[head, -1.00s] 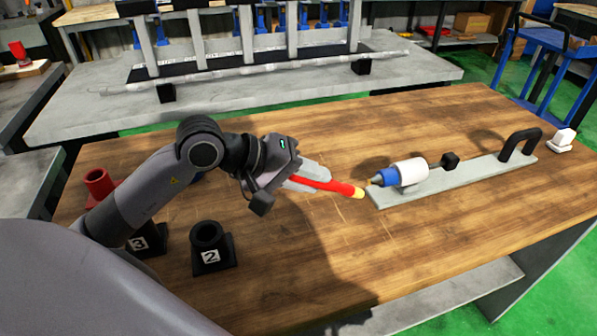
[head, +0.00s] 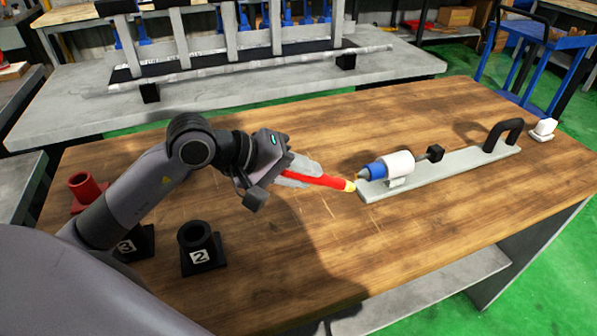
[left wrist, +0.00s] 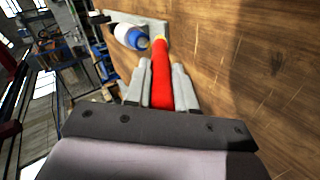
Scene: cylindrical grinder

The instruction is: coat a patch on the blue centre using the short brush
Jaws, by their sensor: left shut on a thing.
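My left gripper (head: 299,174) is shut on a red brush (head: 328,181) with a yellowish tip. The brush points right, its tip close to the near left end of the grey base plate. The blue centre (head: 376,169) has a pointed grey nose and sits in a white holder (head: 399,164) on that plate. In the left wrist view the red brush (left wrist: 161,82) lies between the fingers, and its tip appears just beside the blue centre (left wrist: 139,42). I cannot tell whether they touch. My right gripper is not in view.
The grey base plate (head: 455,170) carries a black handle (head: 503,134) at its far end. Black holders marked 2 (head: 201,250) and 3 (head: 134,244) and a red holder (head: 86,192) stand at left. A white object (head: 543,129) lies at the right. The front tabletop is clear.

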